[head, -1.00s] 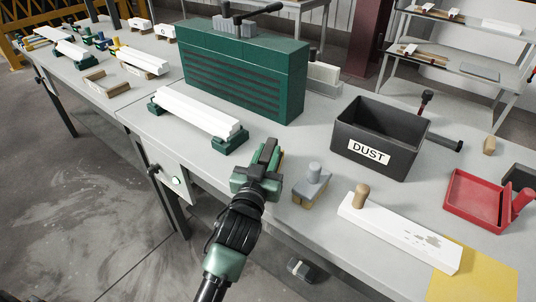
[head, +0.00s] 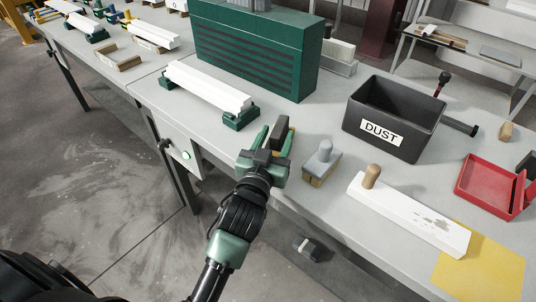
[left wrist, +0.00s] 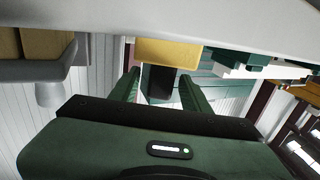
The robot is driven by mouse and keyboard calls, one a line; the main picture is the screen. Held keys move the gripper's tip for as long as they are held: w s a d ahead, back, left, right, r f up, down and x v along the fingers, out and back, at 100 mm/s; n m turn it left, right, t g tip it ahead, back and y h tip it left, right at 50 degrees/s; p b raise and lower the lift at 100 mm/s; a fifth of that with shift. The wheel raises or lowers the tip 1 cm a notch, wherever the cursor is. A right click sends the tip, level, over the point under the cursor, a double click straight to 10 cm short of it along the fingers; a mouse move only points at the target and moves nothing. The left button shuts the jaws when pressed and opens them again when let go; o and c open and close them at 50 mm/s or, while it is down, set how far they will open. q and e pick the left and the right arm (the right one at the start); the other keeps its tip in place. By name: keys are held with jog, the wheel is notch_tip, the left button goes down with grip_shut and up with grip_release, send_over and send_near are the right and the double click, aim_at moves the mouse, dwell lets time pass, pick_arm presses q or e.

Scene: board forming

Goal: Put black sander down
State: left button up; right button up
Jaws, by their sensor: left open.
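The black sander (head: 281,130), a dark grip on a tan block, is at the front edge of the grey workbench (head: 225,150). In the left wrist view its tan block (left wrist: 168,52) meets the bench surface and its black grip (left wrist: 158,84) lies between my fingers. My left gripper (head: 272,143) is open, its green fingers on either side of the sander; in the left wrist view a gap shows beside the grip. The sander's lower part is partly hidden by the gripper in the head view. My right gripper is not in view.
A grey sander (head: 322,162) stands just right of the gripper. Further right are the dust bin (head: 393,118), a white board (head: 410,215), a yellow sheet (head: 478,262) and a red tray (head: 487,183). A white workpiece on green supports (head: 207,88) lies behind left.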

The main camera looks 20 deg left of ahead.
pick_arm(q)
jog(key=s+b, duration=0.1)
jog(key=s, duration=0.7)
jog(key=shift+s+d, duration=0.2)
jog(key=shift+s, duration=0.5)
